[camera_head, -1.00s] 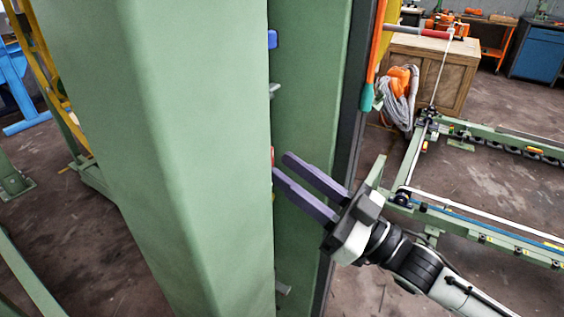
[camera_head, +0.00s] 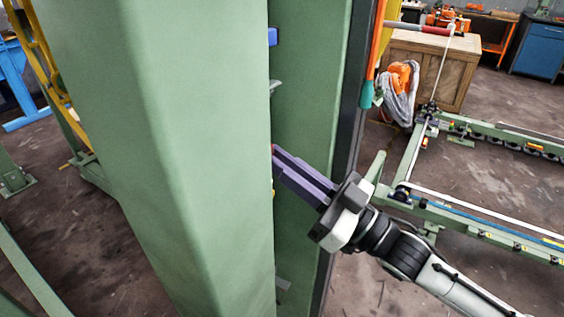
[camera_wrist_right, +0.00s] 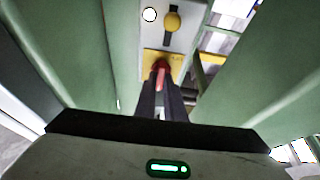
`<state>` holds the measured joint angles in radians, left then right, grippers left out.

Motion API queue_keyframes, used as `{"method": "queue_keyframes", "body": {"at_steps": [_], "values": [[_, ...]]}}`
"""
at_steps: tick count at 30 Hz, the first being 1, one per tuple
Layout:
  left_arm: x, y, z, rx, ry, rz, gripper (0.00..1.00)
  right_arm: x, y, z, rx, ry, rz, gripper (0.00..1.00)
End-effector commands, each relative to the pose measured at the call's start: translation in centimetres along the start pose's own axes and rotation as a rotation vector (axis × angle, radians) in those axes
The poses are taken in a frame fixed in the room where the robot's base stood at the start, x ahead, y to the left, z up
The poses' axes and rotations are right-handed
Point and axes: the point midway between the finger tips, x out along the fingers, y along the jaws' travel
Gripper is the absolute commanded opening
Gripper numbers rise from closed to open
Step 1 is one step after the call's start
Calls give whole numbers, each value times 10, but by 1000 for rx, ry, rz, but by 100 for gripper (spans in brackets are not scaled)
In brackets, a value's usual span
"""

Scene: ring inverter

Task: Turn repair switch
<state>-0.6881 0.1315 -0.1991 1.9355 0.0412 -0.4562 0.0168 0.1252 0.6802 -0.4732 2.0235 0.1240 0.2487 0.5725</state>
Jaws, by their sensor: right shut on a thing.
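The repair switch (camera_wrist_right: 161,66) shows in the right wrist view as a red handle on a yellow plate (camera_wrist_right: 151,60), on a grey panel between green walls. My right gripper (camera_wrist_right: 161,86) is shut on the red handle, its two dark fingers close together. In the head view my right gripper (camera_head: 276,164) reaches from the right to the edge of the green column, and only a bit of red shows at its fingertips. The column hides most of the switch there. My left gripper is not in view.
A large green column (camera_head: 160,150) fills the left and middle of the head view. Green rails (camera_head: 470,215) and a wooden cabinet (camera_head: 440,68) stand at the right.

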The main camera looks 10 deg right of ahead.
Motion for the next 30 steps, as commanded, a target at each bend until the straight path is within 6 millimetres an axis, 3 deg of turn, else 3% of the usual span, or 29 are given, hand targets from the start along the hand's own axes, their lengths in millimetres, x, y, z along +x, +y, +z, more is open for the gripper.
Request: {"method": "queue_keyframes", "body": {"at_steps": [11,30], "values": [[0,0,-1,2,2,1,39,0,2,0,-192,-1,-80,0],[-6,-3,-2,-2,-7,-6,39,1,5,-4,-751,0,-312,0]]}}
